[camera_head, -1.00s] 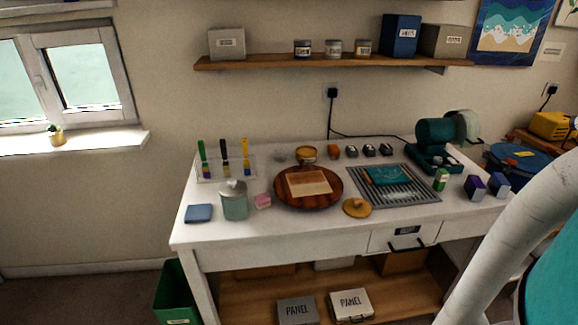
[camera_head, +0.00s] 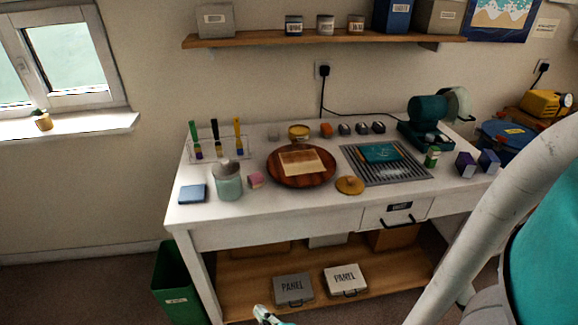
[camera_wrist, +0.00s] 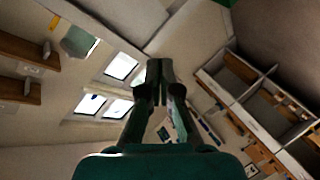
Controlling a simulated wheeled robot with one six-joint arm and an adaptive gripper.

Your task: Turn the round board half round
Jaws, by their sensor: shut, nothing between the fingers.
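The round board (camera_head: 273,171) is dark reddish-brown wood and lies flat near the middle of the white table. A pale rectangular panel (camera_head: 302,162) lies on top of it. My gripper (camera_head: 262,312) shows only in part at the bottom edge of the head view, low in front of the table and well apart from the board. In the wrist view my gripper (camera_wrist: 160,66) has its fingers together, with nothing between them. The wrist view looks towards the room and windows, and I cannot make out the board there.
On the table (camera_head: 330,206), a lidded jar (camera_head: 229,184) and pink block (camera_head: 255,180) stand left of the board. A yellow round lid (camera_head: 350,186) lies at its front right, by a grey ridged mat (camera_head: 408,176). A yellow-topped tin (camera_head: 299,132) stands behind.

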